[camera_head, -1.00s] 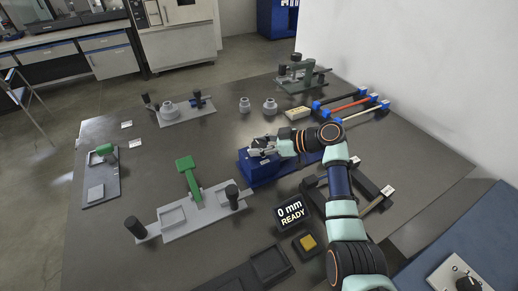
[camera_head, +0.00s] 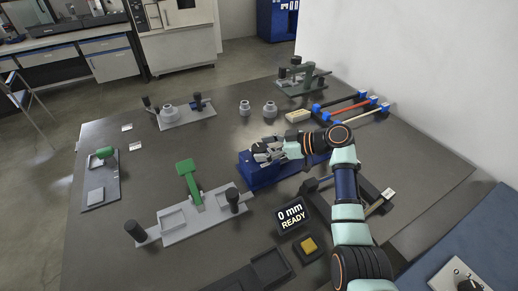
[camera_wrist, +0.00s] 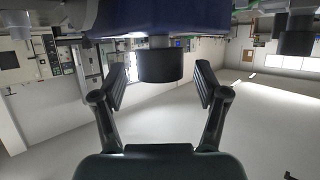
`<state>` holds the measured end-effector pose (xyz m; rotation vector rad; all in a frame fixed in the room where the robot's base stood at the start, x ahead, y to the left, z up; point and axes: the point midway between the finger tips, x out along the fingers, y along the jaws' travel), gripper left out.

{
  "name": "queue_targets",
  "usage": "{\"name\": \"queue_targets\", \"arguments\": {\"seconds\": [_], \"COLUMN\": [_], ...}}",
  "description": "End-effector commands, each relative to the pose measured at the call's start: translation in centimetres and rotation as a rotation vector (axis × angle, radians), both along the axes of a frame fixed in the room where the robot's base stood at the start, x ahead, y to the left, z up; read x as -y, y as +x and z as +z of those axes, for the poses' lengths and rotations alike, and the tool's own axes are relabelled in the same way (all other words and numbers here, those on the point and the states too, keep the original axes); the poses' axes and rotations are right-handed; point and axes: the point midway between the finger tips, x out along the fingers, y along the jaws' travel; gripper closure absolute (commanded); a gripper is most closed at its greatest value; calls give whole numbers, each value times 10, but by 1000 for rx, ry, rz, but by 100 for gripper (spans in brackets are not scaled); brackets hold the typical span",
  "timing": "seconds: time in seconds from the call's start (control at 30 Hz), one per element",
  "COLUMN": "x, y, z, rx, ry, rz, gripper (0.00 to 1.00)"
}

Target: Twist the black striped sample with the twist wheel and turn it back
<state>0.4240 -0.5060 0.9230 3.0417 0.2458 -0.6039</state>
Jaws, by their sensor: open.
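My gripper (camera_wrist: 158,80) is open. In the wrist view its two fingers stand on either side of a short black knob (camera_wrist: 160,66), with gaps between the fingers and the knob. The knob sits on a blue block (camera_wrist: 160,18). In the head view my gripper is over the left part of the blue device (camera_head: 262,178), whose top it partly hides. A dark rod (camera_head: 341,100) with blue end blocks lies at the back right; I cannot make out stripes on it. I cannot tell which part is the twist wheel.
A red rod (camera_head: 350,104) and a cream rod (camera_head: 362,113) lie beside the dark one. A display (camera_head: 291,214) reads "0 mm READY", with a yellow button (camera_head: 310,246) near it. A grey fixture with a green lever (camera_head: 189,180) stands left.

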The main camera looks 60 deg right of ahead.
Motion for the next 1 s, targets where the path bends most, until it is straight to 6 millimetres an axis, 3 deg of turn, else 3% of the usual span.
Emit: {"name": "queue_targets", "arguments": {"seconds": [0.2, 0.4, 1.0], "x": [10, 14, 14], "y": [-52, -83, -90], "z": [21, 34, 37], "rx": [0, -1, -1], "ry": [-3, -1, 0], "rz": [-4, -2, 0], "gripper": [27, 27, 27]}}
